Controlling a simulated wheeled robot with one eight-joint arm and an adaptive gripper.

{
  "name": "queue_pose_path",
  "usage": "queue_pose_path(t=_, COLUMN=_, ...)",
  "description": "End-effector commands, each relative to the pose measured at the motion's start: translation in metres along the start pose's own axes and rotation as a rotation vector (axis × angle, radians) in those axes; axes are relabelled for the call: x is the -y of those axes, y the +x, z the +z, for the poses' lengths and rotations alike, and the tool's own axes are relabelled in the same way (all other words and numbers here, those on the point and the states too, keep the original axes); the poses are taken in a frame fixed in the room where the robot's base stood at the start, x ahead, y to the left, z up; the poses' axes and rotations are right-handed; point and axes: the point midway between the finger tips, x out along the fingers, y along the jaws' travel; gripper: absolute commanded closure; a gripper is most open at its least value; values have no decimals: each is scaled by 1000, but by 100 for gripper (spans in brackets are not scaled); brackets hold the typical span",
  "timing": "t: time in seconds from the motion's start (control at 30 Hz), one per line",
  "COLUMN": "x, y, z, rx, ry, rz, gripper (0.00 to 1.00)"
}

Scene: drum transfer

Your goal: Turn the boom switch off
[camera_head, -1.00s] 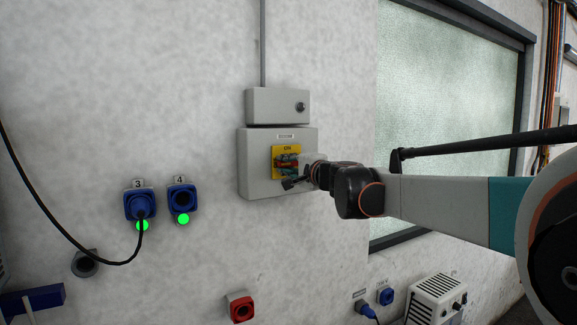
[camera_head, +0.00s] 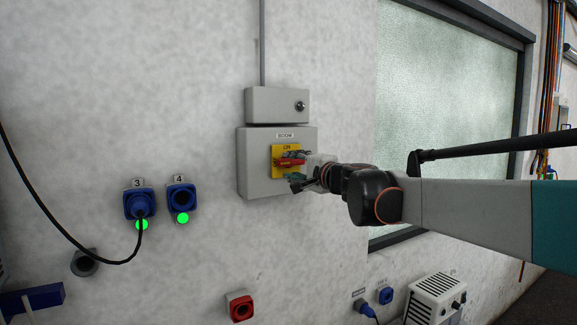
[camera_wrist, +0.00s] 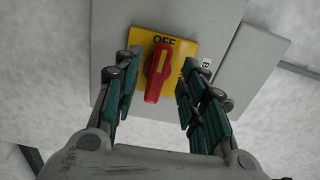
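The boom switch has a red handle (camera_head: 291,162) on a yellow plate (camera_head: 277,168), on the front of a grey box (camera_head: 255,165) labelled BOOM. In the head view the handle lies roughly level and ON reads at the plate's top. In the wrist view the red handle (camera_wrist: 157,75) stands near upright in the picture, its upper end by the word OFF. My gripper (camera_wrist: 156,88) is open, with its teal fingers either side of the handle and gaps between. In the head view my gripper (camera_head: 297,168) is at the plate's right and hides part of it.
A smaller grey box (camera_head: 277,105) sits above the switch box. Blue sockets (camera_head: 182,197) with green lights are to the left, one with a black cable. A red socket (camera_head: 240,307) is below. A window (camera_head: 450,110) is to the right.

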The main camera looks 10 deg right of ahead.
Motion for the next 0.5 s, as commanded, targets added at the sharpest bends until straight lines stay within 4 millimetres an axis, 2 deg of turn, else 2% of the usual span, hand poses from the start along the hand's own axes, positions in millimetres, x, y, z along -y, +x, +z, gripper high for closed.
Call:
queue_pose_path(t=0.03, x=0, y=-12, z=0, rx=-1, ry=0, rz=0, gripper=62)
queue_pose_path(t=0.2, x=0, y=-44, z=0, rx=-1, ry=-1, rz=0, gripper=62)
queue_pose_path(t=0.4, x=-1, y=-70, z=0, rx=-1, ry=-1, rz=0, gripper=62)
queue_pose_path(t=0.5, x=-1, y=-76, z=0, rx=1, ry=-1, rz=0, gripper=62)
